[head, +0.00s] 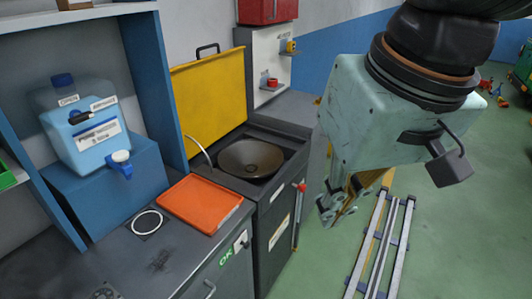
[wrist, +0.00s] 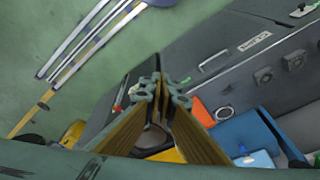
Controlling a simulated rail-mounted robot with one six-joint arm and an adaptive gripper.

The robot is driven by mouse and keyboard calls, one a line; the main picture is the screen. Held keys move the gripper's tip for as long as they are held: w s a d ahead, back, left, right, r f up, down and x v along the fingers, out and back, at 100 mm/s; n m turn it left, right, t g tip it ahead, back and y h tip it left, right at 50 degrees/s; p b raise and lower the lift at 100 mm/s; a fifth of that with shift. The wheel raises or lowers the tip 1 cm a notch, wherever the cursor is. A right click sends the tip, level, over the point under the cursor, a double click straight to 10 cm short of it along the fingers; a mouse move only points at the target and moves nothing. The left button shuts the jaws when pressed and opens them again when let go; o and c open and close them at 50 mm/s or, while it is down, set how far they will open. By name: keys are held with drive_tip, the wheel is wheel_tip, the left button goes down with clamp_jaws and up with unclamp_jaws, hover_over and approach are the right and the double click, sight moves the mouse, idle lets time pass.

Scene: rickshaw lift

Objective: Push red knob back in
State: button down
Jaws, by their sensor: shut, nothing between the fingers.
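In the head view a small red knob (head: 302,187) sits at the upper front edge of the dark sink cabinet (head: 275,232), above a vertical silver bar. My gripper (head: 326,214) hangs to the right of the knob, apart from it, with its fingers pointing down. The fingers are shut and hold nothing. In the wrist view my fingertips (wrist: 161,90) meet near the middle of the picture. A small red spot, which may be the knob, shows just left of them. How far the knob stands out cannot be told.
The cabinet has a round basin (head: 250,159) and a raised yellow lid (head: 208,95). An orange tray (head: 201,204) lies on the grey counter (head: 185,245). A blue water container (head: 85,130) stands at left. Metal rails (head: 385,240) lie on the green floor at right.

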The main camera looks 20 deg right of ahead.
drive_tip(key=shift+w+f+m+g+y, duration=1.05)
drive_tip(key=shift+w+f+m+y, duration=0.8)
drive_tip(key=shift+w, duration=2.1)
drive_tip(key=shift+w+f+m+g+y, duration=1.05)
drive_tip(key=shift+w+f+m+y, duration=0.75)
drive_tip(key=shift+w, duration=2.1)
drive_tip(key=w+d+f+m+t+y+p, duration=0.1)
drive_tip(key=w+d+f+m+y, duration=0.1)
drive_tip(key=w+d+f+m, duration=0.25)
drive_tip(key=w+d+f+m+t+y, duration=0.2)
drive_tip(key=w+d+f+y, duration=0.15)
drive_tip(key=w+f, duration=0.35)
drive_tip(key=w+d+f+m+t, duration=0.2)
drive_tip(key=d+f+m+t, duration=0.2)
drive_tip(key=d+f, duration=0.4)
drive_tip(key=w+d+f+m+t+h, duration=0.1)
drive_tip(key=w+d+f+m+t, duration=0.2)
drive_tip(key=d+f, duration=0.5)
drive_tip(key=w+d+f+m+t+h+p, duration=0.1)
drive_tip(key=d+f+m+t, duration=0.3)
drive_tip(key=d+f, duration=0.5)
drive_tip(key=w+m, duration=0.1)
drive_tip(key=m, duration=0.1)
drive_tip(key=shift+w+d+m+t, duration=0.2)
drive_tip(key=shift+w+m+t, duration=0.1)
drive_tip(key=shift+w+t, duration=0.1)
drive_tip(key=shift+w+a, duration=0.1)
